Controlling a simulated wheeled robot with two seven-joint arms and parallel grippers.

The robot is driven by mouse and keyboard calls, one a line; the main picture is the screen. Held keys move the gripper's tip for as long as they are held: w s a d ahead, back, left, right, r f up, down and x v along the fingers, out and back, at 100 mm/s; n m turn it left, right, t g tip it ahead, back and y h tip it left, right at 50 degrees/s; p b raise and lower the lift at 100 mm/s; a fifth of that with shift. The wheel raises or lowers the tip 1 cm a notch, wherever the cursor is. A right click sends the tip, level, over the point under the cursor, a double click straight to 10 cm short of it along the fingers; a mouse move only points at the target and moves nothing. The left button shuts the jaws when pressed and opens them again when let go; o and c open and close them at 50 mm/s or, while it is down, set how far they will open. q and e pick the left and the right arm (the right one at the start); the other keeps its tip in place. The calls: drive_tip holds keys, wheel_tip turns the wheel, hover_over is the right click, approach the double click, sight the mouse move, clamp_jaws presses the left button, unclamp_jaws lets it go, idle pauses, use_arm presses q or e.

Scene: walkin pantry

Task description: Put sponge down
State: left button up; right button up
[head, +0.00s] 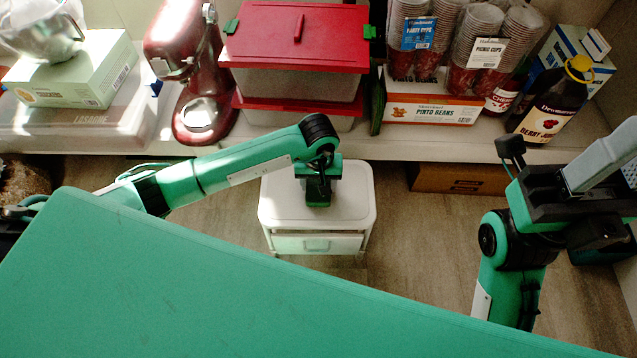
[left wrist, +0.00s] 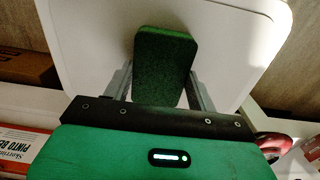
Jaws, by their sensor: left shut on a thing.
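A dark green sponge (left wrist: 163,65) is between the two fingers of my left gripper (left wrist: 160,85). The left gripper is shut on it. In the head view the left gripper (head: 317,182) points down over the top of a small white drawer cabinet (head: 275,208), with the sponge (head: 317,191) under it. I cannot tell whether the sponge touches the cabinet top. My right gripper (head: 607,155) is at the right, away from the sponge, with grey fingers pointing up; its opening is not clear.
A shelf behind holds a red mixer (head: 190,75), red-lidded bins (head: 297,40), stacked cups (head: 470,45), a pinto beans box (head: 430,110) and a berry juice bottle (head: 550,100). The cabinet top around the sponge is clear. A brown box (head: 460,180) sits under the shelf.

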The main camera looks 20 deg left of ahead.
use_arm(q)
drive_tip(key=o, duration=0.9)
